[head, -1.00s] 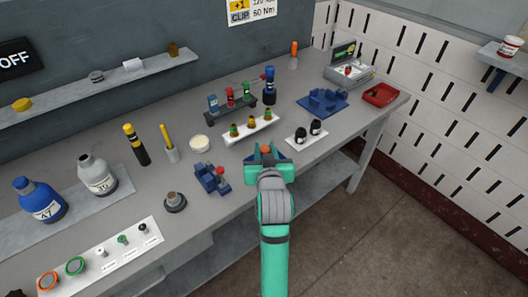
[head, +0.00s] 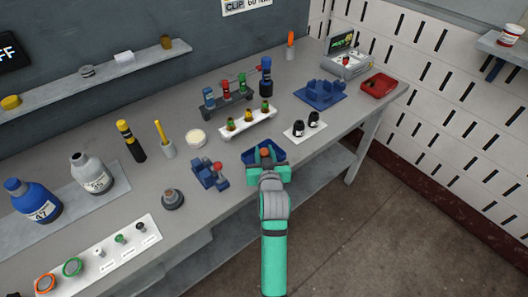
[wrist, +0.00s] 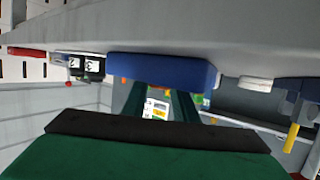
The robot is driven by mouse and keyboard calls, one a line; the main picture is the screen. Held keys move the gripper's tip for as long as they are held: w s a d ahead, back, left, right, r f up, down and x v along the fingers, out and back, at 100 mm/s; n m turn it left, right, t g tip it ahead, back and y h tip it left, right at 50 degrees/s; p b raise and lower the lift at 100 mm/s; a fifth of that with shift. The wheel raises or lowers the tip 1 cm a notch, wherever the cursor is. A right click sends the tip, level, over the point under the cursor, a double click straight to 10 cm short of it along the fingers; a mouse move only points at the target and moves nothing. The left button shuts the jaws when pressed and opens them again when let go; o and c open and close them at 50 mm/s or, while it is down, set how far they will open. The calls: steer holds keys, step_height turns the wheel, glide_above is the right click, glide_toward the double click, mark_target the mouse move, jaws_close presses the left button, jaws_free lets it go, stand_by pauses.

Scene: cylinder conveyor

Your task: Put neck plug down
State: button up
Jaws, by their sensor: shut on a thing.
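My gripper (head: 266,163) is at the front edge of the bench, by a small blue tray (head: 262,148). A small orange-red piece (head: 266,153), which looks like the neck plug, shows between the fingertips. The gripper is shut on it. Most of the plug is hidden by the gripper, and I cannot tell whether it touches the tray. In the wrist view the blue tray (wrist: 160,71) lies across the fingertips, with the dark fingers (wrist: 158,103) below it; the plug is not clear there.
Left of the gripper stands a blue fixture with a red knob (head: 210,172). Behind are a white rack of small bottles (head: 248,124) and a white plate with two black pieces (head: 305,126). A red tray (head: 378,85) is at the far right.

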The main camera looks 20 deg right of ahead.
steer(key=shift+f, duration=0.15)
steer(key=o, duration=0.8)
steer(key=shift+c, duration=0.2)
steer(key=shift+r, duration=0.2)
steer(key=v, duration=1.2)
steer(key=shift+f, duration=0.1)
